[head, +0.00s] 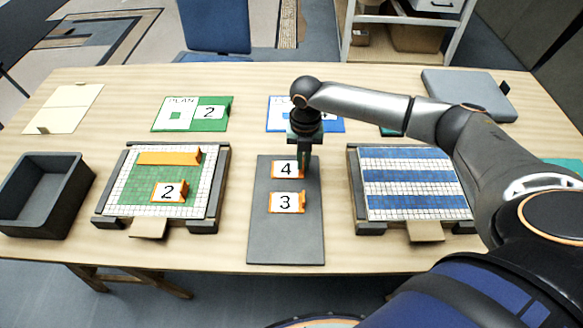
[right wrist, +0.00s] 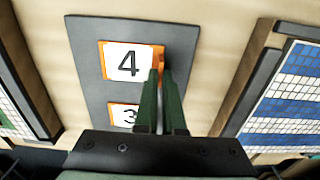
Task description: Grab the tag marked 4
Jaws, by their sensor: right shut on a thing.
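The tag marked 4 (head: 286,169) is a white card with an orange edge, at the far part of a grey mat (head: 285,245). In the right wrist view the tag (right wrist: 124,62) shows its digit clearly. My right gripper (head: 305,165) points down at the tag's right edge, shut on its orange tab. In the right wrist view its green fingers (right wrist: 162,82) are at that tab, partly hiding it. The tag marked 3 (head: 286,203) lies just nearer on the same mat. My left gripper is not in view.
The left mosaic panel (head: 128,183) holds a tag marked 2 (head: 168,193) and an orange strip (head: 169,157). A blue-striped panel (head: 410,183) stands right. A dark bin (head: 68,205) is far left. Plan cards lie behind; the green one (head: 172,128) is marked 2.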

